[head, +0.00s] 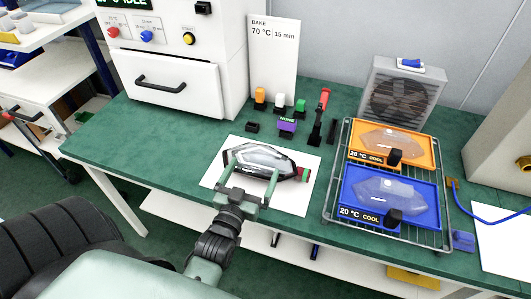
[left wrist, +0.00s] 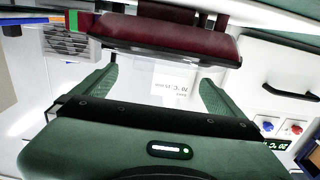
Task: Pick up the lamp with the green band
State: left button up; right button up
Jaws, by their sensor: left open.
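The lamp (head: 262,158), with a clear and dark red body, lies on a white sheet (head: 228,196) on the green bench. A small red and green part shows at its right end. In the left wrist view the lamp (left wrist: 165,35) is a dark red body across the top, with a green patch at its left end. My left gripper (head: 250,168) is open at the lamp's near side; its fingers overlap the lamp in the head view. In the left wrist view the gripper (left wrist: 157,82) has nothing between its fingers. I cannot tell whether they touch the lamp. My right gripper is not in view.
An orange tray (head: 427,151) and a blue tray (head: 432,211), each with a clear lens, sit on a wire rack at the right. A fan box (head: 400,95), a bake sign (head: 272,60) and a white oven (head: 170,85) stand behind.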

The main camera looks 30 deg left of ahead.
aim_at(259, 155)
pick_arm(q)
jog(key=shift+w+a+r, duration=0.1)
jog(key=shift+w, duration=0.3)
jog(key=shift+r+p+x, duration=0.15)
jog(key=shift+p+x, duration=0.15)
jog(key=shift+x, duration=0.3)
jog(key=shift+r+p+x, duration=0.15)
jog(key=shift+p+x, duration=0.1)
jog(key=shift+x, duration=0.4)
jog(key=x, duration=0.3)
jog(key=shift+w+a+f+p, duration=0.1)
jog(key=shift+w+a+p, duration=0.1)
jog(key=shift+w+p, duration=0.15)
jog(key=shift+w, duration=0.15)
jog(key=c, duration=1.7)
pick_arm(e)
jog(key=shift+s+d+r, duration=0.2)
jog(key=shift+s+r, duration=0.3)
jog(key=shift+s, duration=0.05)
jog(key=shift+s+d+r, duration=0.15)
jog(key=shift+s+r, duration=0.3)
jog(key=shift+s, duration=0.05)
pick_arm(q)
notch_tip(259, 155, up, 20)
jog(key=shift+r, duration=0.1)
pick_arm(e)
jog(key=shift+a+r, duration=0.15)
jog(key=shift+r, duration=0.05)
